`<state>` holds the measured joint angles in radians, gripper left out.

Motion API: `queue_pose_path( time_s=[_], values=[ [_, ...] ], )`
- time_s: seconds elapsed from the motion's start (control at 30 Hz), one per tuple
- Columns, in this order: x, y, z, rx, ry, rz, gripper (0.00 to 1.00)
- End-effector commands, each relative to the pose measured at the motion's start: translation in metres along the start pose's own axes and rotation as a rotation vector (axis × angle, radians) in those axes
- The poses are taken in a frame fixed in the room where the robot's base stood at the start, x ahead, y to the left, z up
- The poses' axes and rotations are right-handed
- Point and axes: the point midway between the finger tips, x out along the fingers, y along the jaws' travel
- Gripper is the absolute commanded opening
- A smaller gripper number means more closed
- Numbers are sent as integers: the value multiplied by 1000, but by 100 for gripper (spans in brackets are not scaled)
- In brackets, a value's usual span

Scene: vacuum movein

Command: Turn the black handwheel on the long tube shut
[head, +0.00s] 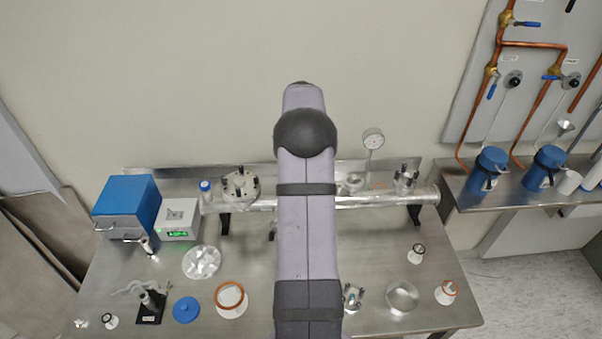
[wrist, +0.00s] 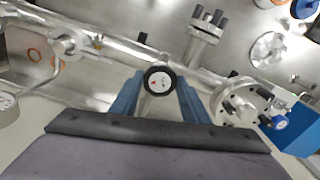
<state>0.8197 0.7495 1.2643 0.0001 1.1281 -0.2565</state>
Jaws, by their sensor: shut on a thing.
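The long metal tube (head: 385,200) lies across the back of the steel bench in the head view, and it runs slantwise through the wrist view (wrist: 115,48). The black handwheel (wrist: 159,79) shows in the wrist view, with a black rim and a white face bearing a small red mark. My gripper (wrist: 158,92) has its blue fingers on either side of the handwheel and is shut on it. In the head view my arm stands in front of the middle of the tube and hides the handwheel and gripper.
A round gauge (head: 373,140) stands up behind the tube at right. Bolted flange fittings (head: 241,188) sit on the tube. A blue box (head: 126,207) and a grey controller with a green display (head: 180,219) stand at left. Loose rings and parts, such as a blue cap (head: 186,309), lie in front.

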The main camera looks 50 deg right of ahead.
Motion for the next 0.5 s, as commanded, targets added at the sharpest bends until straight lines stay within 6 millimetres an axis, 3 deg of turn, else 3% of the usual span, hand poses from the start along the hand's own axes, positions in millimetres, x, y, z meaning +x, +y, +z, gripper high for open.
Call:
queue_pose_path(
  time_s=[0.5],
  values=[
    [-1,0,0,359,1,0,19]
  ],
)
